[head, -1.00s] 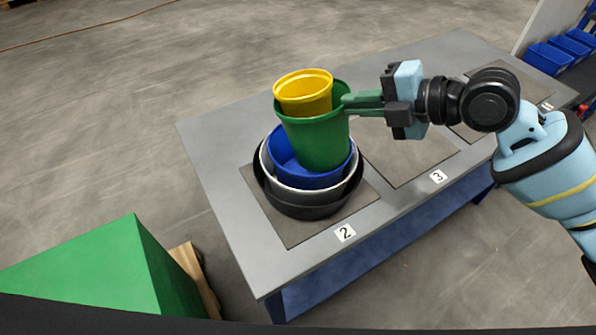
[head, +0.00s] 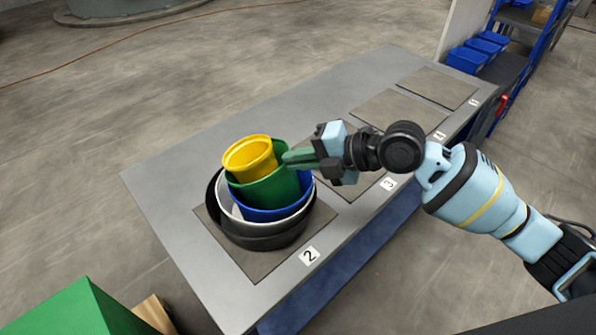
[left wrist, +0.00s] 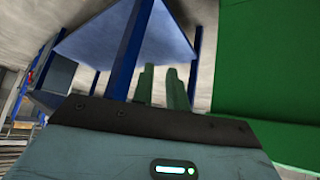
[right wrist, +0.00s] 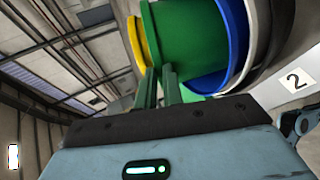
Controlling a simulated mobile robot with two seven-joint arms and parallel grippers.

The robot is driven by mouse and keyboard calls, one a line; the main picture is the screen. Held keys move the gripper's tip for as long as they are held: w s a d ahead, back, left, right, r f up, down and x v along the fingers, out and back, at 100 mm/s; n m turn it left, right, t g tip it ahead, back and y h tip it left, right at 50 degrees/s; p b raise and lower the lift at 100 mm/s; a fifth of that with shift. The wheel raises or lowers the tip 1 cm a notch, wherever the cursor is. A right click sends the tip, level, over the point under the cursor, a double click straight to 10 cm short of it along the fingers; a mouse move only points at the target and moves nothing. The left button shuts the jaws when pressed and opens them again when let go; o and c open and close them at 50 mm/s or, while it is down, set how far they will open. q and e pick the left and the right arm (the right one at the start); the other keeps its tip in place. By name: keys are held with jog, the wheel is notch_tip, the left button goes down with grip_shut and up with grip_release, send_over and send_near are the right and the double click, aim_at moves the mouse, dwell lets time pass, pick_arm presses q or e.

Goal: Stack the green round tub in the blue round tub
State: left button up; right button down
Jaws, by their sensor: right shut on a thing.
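The green round tub (head: 268,192) sits low inside the blue round tub (head: 275,214), slightly tilted; its base is hidden. A yellow tub (head: 250,158) stands inside the green one. My right gripper (head: 287,159) is shut on the right side of the green tub's rim. The right wrist view shows its fingers (right wrist: 160,72) at the green tub (right wrist: 190,40), with the blue tub (right wrist: 238,45) around its lower part. My left gripper (left wrist: 162,72) shows only in the left wrist view, with nothing seen between its fingers; how far they are apart is unclear.
The blue tub sits in a white-rimmed grey tub (head: 234,220) and a black tub (head: 262,241) on the mat labelled 2 (head: 250,265). Other mats lie free along the grey table (head: 180,200) to the right. A green block (head: 70,312) stands front left.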

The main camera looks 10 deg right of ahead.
aim_at(289, 174)
jog(key=shift+f, duration=1.8)
jog(key=c, duration=1.6)
grip_release()
pick_arm(q)
jog(key=shift+r, duration=0.15)
pick_arm(e)
jog(key=shift+o, duration=0.3)
jog(key=shift+d, duration=0.1)
